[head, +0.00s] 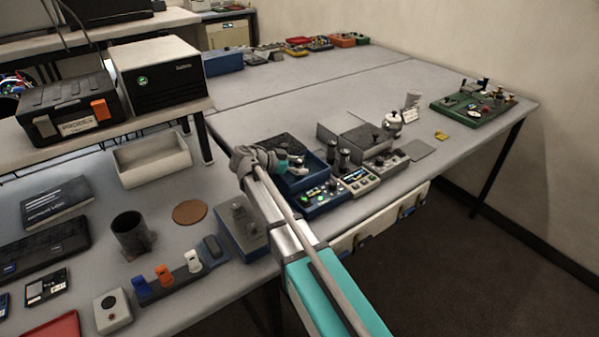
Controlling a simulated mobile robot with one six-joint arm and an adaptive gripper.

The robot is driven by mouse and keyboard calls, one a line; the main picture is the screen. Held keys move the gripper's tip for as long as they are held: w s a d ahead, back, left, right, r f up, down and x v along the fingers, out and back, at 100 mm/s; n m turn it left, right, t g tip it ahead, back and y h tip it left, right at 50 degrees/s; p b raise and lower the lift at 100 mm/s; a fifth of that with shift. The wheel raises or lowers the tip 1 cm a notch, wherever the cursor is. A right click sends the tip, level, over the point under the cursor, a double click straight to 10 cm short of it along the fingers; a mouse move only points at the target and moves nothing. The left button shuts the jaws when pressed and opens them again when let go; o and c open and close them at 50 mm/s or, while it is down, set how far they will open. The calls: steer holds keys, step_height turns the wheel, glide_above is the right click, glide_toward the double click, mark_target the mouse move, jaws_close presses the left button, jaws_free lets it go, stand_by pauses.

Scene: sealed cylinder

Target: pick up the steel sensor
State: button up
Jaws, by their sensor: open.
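I cannot tell for sure which thing is the steel sensor. A small pale metallic piece with a dark knob (393,123) stands on the grey table, right of centre, and may be it. My arm reaches in from the bottom, and my gripper (290,166) is at its far end, over the blue tray (312,176). The gripper is small and partly hidden by the wrist, but it is open, and I see nothing held in it. The metallic piece is to its right, well apart from it.
Close by are a blue control box (322,203), a pale panel (360,182), a grey box (362,139) and a grey block (240,225). A green board (474,107) with upright parts sits at the far right. The back middle of the table is clear.

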mark_target(299, 160)
jaws_close()
stand_by(0.5)
steer(key=shift+r, duration=0.15)
step_height(299, 160, up, 3)
steer(key=p, duration=0.3)
steer(key=s+d+r+p, duration=0.1)
steer(key=s+r+p, duration=0.8)
steer(key=s, duration=0.5)
steer(key=shift+d+r+p, duration=0.35)
steer(key=shift+d+p, duration=0.05)
steer(key=shift+p, duration=0.15)
